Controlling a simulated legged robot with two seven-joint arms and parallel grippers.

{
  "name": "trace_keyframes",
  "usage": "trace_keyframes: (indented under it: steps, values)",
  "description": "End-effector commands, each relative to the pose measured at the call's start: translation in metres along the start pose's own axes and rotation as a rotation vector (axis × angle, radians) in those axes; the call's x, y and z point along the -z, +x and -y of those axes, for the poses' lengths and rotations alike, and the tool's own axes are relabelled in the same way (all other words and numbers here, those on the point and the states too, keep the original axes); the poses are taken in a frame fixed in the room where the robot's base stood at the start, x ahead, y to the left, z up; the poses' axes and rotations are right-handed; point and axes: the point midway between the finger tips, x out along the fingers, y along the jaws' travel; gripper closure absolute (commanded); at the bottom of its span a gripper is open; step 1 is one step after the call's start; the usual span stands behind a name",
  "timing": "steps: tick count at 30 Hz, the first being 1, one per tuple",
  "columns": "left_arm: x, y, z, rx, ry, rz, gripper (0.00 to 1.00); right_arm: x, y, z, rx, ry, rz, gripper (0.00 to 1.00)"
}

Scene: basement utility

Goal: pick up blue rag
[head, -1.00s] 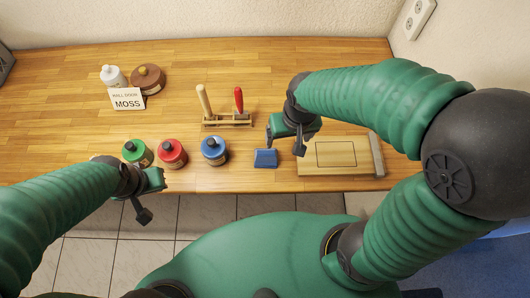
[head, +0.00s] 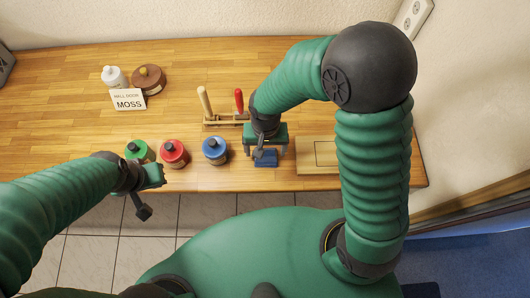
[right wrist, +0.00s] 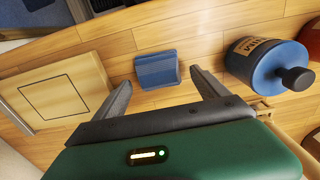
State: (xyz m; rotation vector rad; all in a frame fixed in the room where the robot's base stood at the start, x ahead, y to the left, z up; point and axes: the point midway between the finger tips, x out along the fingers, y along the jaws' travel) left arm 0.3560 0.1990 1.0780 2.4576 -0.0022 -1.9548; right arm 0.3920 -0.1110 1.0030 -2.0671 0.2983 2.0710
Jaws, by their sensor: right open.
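The blue rag (head: 265,158) is a small folded block near the front edge of the wooden table. In the right wrist view the rag (right wrist: 157,70) lies ahead of the two fingers, roughly between their lines. My right gripper (head: 268,154) is open and empty, pointing down over the rag; its fingers (right wrist: 160,92) show apart in the wrist view. I cannot tell how high it is above the rag.
A blue jar (head: 215,150) stands just left of the rag, with red (head: 174,153) and green (head: 139,151) jars beyond. A wooden board (head: 316,163) lies to the right. A rack with two upright handles (head: 226,118) stands behind. A sign reads MOSS (head: 128,100).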

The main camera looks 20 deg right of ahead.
Motion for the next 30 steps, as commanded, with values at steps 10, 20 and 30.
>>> trace_keyframes:
  steps: [10, 20, 30]
  values:
    - [0.001, -0.003, 0.0, 0.0, 0.0, 0.0, 1.0, 0.0, 0.025, -0.001, 0.001, -0.001, -0.001, 0.16]
    - [0.001, -0.003, 0.0, 0.0, 0.0, 0.0, 1.0, 0.0, 0.025, -0.002, 0.0, -0.001, -0.001, 0.54]
    - [0.001, -0.003, 0.0, 0.0, 0.0, 0.0, 1.0, 0.0, 0.025, -0.001, 0.0, -0.001, -0.001, 0.89]
